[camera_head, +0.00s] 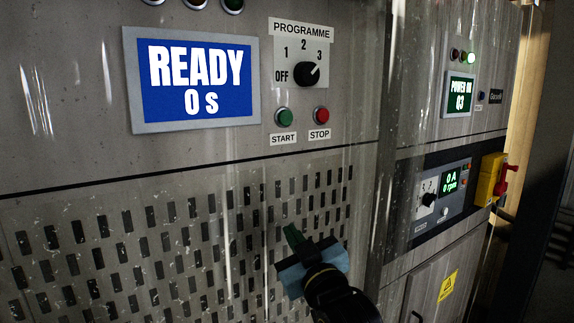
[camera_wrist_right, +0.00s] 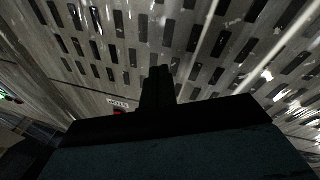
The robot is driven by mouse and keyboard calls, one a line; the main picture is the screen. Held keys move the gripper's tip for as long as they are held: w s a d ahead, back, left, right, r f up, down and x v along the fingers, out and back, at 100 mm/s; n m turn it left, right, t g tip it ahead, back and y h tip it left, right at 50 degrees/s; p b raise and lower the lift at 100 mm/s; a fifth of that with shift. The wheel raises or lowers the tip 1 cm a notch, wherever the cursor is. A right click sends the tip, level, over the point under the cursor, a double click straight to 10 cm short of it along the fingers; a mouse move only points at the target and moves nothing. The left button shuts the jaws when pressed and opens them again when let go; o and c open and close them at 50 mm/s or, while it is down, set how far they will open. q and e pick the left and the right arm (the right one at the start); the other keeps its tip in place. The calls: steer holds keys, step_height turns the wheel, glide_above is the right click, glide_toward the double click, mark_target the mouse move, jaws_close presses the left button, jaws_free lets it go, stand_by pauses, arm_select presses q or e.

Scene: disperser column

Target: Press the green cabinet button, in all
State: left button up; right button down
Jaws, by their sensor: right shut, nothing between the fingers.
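The green START button (camera_head: 284,117) is on the cabinet front in the head view, above its "START" label and left of the red STOP button (camera_head: 321,115). My right gripper (camera_head: 293,236) is shut and empty, below the START button and in front of the perforated panel, apart from the button. In the right wrist view the shut fingers (camera_wrist_right: 157,86) point at the slotted panel. Part of a red button (camera_wrist_right: 117,112) shows there beside a small label. The blue display (camera_head: 196,79) reads "READY 0 s". My left gripper is not in view.
A black PROGRAMME knob (camera_head: 306,74) sits above the buttons, with OFF, 1, 2 and 3 marked around it. The perforated panel (camera_head: 120,250) fills the lower left. A second cabinet (camera_head: 432,240) at the right has a green display (camera_head: 459,94), and a red-and-yellow switch (camera_head: 489,179).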

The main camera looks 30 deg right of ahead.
mark_target(285, 118)
steer(key=s+d+r+t+h, duration=0.1)
steer(key=s+r+t+h, duration=0.1)
steer(key=r, duration=0.8)
steer(key=s+d+r+m+t+h+p, duration=0.1)
steer(key=s+r, duration=0.4)
steer(key=r, duration=0.5)
steer(key=t+h, duration=0.1)
steer(key=t, duration=0.1)
steer(key=shift+s+r+t, duration=0.15)
steer(key=shift+s+t, duration=0.25)
steer(key=shift+w+d, duration=0.1)
steer(key=shift+w+a+b, duration=0.2)
steer(key=shift+w+b, duration=0.05)
steer(key=shift+w, duration=1.95)
steer(key=shift+w+a+b, duration=0.15)
steer(key=shift+w+b, duration=0.1)
steer(key=shift+w, duration=1.9)
steer(key=shift+w, duration=0.15)
steer(key=shift+w, duration=0.3)
